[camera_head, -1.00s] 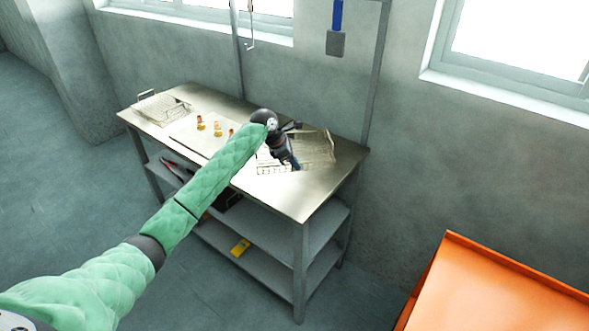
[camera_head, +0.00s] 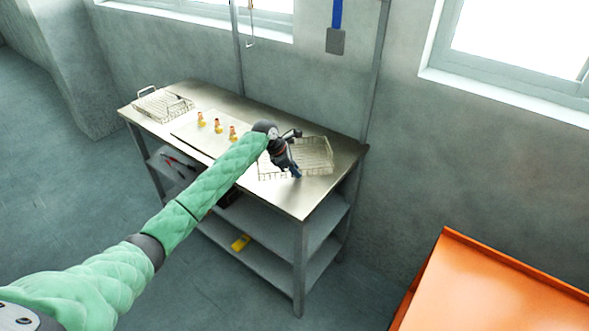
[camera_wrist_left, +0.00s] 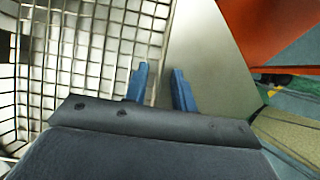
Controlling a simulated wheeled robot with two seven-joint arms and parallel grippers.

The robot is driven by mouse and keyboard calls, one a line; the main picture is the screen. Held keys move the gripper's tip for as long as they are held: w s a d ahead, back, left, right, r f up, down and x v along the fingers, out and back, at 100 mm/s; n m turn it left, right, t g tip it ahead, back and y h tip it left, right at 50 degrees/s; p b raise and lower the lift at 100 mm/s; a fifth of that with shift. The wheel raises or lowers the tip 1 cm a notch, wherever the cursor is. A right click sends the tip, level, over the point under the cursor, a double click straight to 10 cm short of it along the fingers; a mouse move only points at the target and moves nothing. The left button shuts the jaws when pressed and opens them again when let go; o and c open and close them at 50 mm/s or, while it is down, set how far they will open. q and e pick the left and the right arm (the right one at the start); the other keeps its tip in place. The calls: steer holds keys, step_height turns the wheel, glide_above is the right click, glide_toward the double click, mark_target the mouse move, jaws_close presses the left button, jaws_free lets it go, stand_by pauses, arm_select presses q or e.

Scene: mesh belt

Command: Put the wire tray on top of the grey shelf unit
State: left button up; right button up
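A wire tray (camera_head: 318,158) of thin metal mesh lies on the right part of a steel table. It also fills the left of the left wrist view (camera_wrist_left: 85,60). My left gripper (camera_head: 297,174) reaches over the tray's near side. In the left wrist view its two blue fingertips (camera_wrist_left: 160,82) are apart, with the tray's edge wire running between them. I cannot tell how far down the rim they reach. My right gripper is out of view. The only grey unit with shelves I see is the table (camera_head: 335,165) under the tray; no separate shelf unit is clear.
A second wire tray (camera_head: 163,105) with raised handles stands at the table's left end. Several small yellow and red figures (camera_head: 217,126) sit on a pale board (camera_head: 190,133) between the trays. An orange surface (camera_head: 490,285) is at the lower right. A wall closes the back.

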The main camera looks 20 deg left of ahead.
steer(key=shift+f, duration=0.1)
arm_select(q)
steer(key=shift+a+r, duration=0.15)
steer(key=shift+r, duration=0.1)
steer(key=b+v, duration=0.2)
steer(key=v, duration=0.3)
steer(key=shift+a+r, duration=0.15)
steer(key=shift+r, duration=0.1)
steer(key=shift+b+v, duration=0.95)
steer(key=shift+v, duration=2.05)
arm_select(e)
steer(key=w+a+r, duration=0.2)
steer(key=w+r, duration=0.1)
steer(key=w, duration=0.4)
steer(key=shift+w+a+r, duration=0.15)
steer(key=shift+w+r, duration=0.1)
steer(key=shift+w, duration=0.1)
